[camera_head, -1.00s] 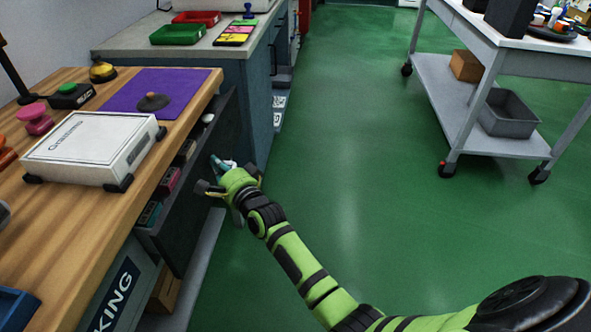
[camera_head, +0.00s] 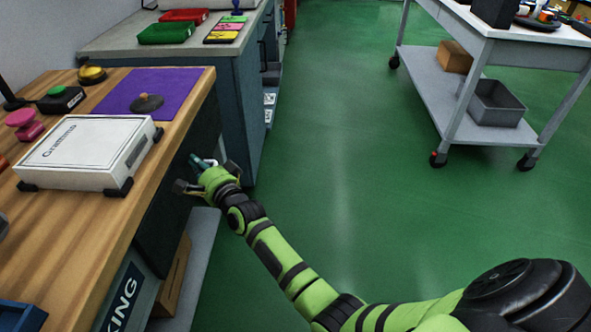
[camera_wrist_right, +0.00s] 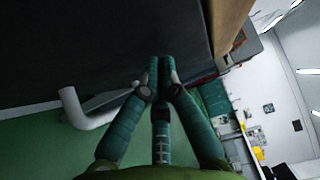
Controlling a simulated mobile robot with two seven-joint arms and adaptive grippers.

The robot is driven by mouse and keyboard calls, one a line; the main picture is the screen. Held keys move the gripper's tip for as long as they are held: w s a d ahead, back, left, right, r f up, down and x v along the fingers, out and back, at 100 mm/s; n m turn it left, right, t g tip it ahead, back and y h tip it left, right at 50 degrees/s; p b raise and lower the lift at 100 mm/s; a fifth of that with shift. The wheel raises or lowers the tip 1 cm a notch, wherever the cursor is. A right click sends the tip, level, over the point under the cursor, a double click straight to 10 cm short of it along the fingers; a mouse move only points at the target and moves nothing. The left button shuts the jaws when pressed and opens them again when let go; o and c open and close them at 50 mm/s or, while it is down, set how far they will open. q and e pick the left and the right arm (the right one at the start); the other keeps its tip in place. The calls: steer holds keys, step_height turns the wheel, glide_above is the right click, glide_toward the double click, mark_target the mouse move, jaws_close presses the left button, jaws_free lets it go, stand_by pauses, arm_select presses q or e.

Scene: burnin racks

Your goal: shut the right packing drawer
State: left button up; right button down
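The right packing drawer shows as a dark front panel (camera_head: 163,228) under the front edge of the wooden workbench. No open gap or drawer contents show above it in the head view. My right gripper (camera_head: 199,163) is at the front panel, near its far end. In the right wrist view its teal fingers (camera_wrist_right: 160,66) are together with nothing between them, pointing at the dark panel (camera_wrist_right: 95,40); their tips look at or very near it. A white bar handle (camera_wrist_right: 82,112) is left of the fingers, not gripped. My left gripper is not in view.
The wooden benchtop (camera_head: 75,245) holds a white case (camera_head: 88,150), a purple mat (camera_head: 125,88) and small coloured items. A blue-grey cabinet (camera_head: 232,110) stands beyond. A wheeled grey cart (camera_head: 450,95) is at the right. Green floor between is clear.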

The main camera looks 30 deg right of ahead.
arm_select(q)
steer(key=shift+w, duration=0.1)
arm_select(e)
steer(key=shift+a+r, duration=0.1)
steer(key=shift+a, duration=0.05)
